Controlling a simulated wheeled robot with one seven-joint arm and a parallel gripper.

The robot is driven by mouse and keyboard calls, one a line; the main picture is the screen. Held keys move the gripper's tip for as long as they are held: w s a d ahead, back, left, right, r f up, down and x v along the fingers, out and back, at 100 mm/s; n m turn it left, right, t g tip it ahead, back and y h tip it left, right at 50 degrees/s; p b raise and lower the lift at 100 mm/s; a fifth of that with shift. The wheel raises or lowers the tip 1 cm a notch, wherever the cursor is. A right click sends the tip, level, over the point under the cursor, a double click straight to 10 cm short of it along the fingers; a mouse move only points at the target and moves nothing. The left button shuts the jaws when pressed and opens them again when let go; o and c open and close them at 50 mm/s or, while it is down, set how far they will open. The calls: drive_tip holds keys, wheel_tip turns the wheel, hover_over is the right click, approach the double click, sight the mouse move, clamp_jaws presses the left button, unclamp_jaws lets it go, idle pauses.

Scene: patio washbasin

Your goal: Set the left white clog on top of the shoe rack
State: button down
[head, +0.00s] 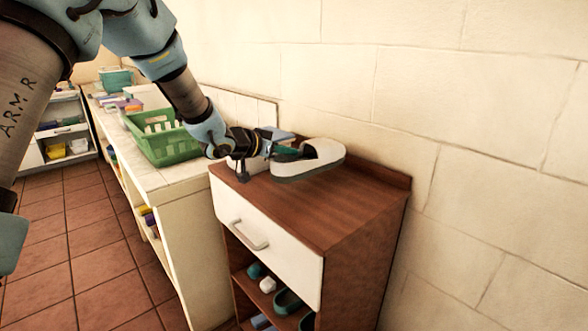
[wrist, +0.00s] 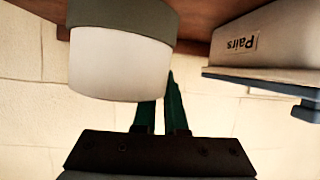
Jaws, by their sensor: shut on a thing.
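The white clog (head: 325,156) with a grey-green sole is held at the top of the shoe rack (head: 335,212), a brown wooden cabinet with a white drawer. My gripper (head: 284,152) is shut on the clog at its left end. In the wrist view the clog (wrist: 120,62) shows close beside the dark green fingers (wrist: 160,108), its sole toward the brown rack top (wrist: 205,12). The clog looks roughly level; I cannot tell whether its sole touches the wood.
A pale box marked "Pairs" (wrist: 255,42) with a blue-grey lid stands on the rack top near the clog. A green basket (head: 168,140) sits on the counter to the left. The rack top's front right is clear.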

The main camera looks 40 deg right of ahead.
wheel_tip(320, 180, down, 5)
drive_tip(key=shift+p, duration=0.4)
drive_tip(key=c, duration=1)
unclamp_jaws()
drive_tip(key=b+v, duration=0.2)
drive_tip(key=v, duration=1)
drive_tip(key=shift+a, duration=0.1)
